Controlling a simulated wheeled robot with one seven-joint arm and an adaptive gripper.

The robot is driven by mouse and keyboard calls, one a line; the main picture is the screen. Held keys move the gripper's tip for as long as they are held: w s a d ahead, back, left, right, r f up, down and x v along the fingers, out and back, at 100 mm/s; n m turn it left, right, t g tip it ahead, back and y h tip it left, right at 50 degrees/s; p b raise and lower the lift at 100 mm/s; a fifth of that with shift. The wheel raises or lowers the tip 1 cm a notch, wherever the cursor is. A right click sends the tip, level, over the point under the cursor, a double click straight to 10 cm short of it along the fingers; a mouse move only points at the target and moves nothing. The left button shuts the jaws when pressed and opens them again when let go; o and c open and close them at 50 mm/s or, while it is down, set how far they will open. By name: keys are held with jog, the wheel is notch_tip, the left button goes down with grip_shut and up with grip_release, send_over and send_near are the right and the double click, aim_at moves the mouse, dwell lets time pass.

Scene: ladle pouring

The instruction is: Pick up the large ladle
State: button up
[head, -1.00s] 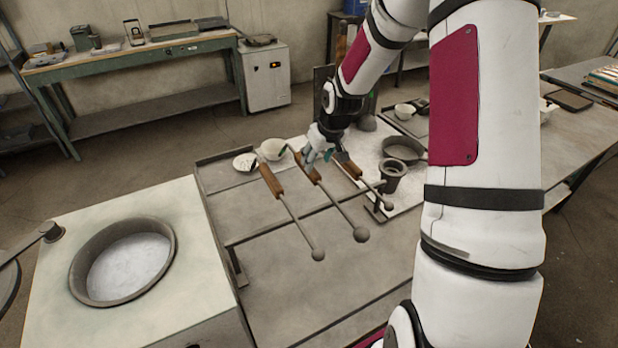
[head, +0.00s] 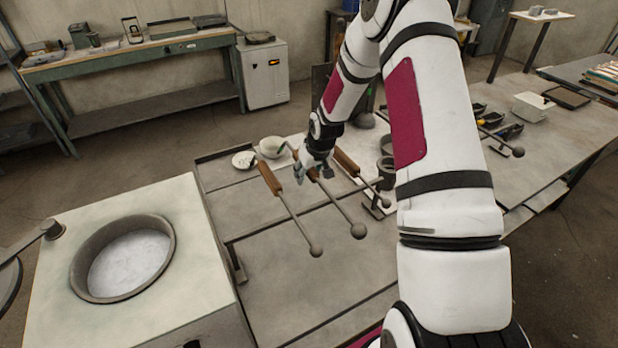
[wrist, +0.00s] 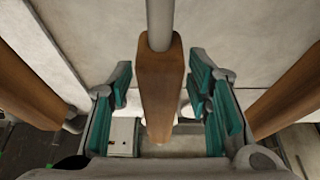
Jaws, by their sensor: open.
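Three ladles with wooden handles and grey metal rods lie side by side on the metal table. The middle one, which looks like the large ladle (head: 342,213), has the biggest round end, pointing toward the front. In the wrist view its brown handle (wrist: 160,85) runs between the two teal-padded fingers of my gripper (wrist: 161,100), with a gap on each side. My gripper (head: 314,174) is open at the handle end in the head view and partly hides it. The left ladle (head: 292,215) and the right ladle (head: 361,177) lie on either side.
A furnace block with a round basin (head: 124,258) stands at the left. A white bowl (head: 272,147) and a small dish (head: 244,160) sit behind the handles. Neighbouring handles flank my fingers. The table's front left is clear.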

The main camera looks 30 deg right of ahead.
jog(key=shift+c, duration=0.6)
grip_shut()
jog(key=shift+w+r, duration=0.1)
jog(key=shift+r, duration=0.05)
jog(key=shift+r, duration=0.3)
notch_tip(320, 180, up, 2)
jog(key=shift+r+b, duration=0.1)
jog(key=shift+b, duration=0.25)
jog(key=s+a, duration=0.1)
jog(key=s, duration=0.4)
jog(key=s+a+r, duration=0.1)
jog(key=s, duration=0.4)
jog(key=s+a+r, duration=0.1)
jog(key=s, duration=0.4)
jog(key=shift+s+a, duration=0.15)
jog(key=shift+s, duration=0.25)
jog(key=shift+w, duration=0.1)
